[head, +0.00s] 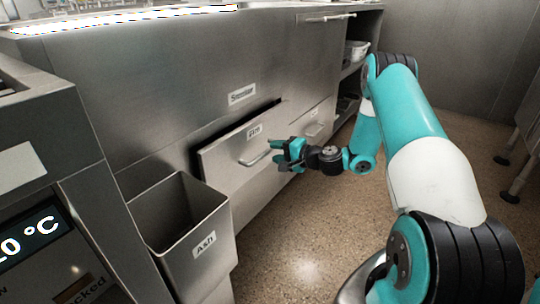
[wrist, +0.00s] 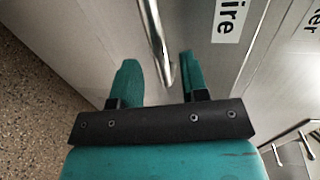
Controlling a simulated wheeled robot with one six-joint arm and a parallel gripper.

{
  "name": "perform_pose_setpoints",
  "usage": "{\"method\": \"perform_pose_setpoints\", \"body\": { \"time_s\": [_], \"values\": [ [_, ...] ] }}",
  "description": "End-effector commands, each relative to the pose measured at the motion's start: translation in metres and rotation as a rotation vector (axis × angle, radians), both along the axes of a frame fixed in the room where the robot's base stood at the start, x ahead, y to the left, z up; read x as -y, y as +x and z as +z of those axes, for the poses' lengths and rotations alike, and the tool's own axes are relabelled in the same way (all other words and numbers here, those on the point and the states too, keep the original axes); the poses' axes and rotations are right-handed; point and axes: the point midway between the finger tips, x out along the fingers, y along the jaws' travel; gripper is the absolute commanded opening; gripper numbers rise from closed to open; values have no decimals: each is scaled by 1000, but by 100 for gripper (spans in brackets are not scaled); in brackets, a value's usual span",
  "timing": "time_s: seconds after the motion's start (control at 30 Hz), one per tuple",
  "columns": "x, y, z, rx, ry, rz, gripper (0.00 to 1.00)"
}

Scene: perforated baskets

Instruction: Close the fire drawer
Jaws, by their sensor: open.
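The fire drawer (head: 222,167) is a steel front labelled "Fire" in the grey cabinet. It stands pulled out, with a dark gap along its top and left edges. Its bar handle (head: 256,158) runs across the front below the label. My gripper (head: 277,154) is at the right end of this handle. In the wrist view, the handle (wrist: 153,40) reaches down between the two teal fingers of my gripper (wrist: 158,80), which are apart. The "Fire" label (wrist: 229,20) shows beside the right finger. I cannot tell whether a finger touches the handle.
An open steel bin labelled "Ash" (head: 205,243) sticks out left of the fire drawer. Another drawer front with a handle (head: 316,128) lies to the right, with open shelves (head: 352,75) beyond. The speckled floor (head: 300,235) in front is clear.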

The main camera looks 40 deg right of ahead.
Motion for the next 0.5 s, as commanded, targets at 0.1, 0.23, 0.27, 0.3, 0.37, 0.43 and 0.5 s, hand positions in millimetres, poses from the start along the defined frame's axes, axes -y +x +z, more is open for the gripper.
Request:
{"method": "perform_pose_setpoints", "body": {
  "time_s": [0.1, 0.23, 0.27, 0.3, 0.37, 0.43, 0.5],
  "values": [
    [-7, 17, -6, 2, -2, 3, 41],
    [-10, 28, -7, 1, -2, 1, 41],
    [-11, 29, -7, 0, -1, 0, 41],
    [-11, 30, -7, 1, 0, 0, 41],
    [-11, 32, -7, 1, 0, 0, 41],
    [-11, 32, -7, 1, 0, -1, 41],
    [-11, 32, -6, 1, 0, -1, 41]
  ]
}}
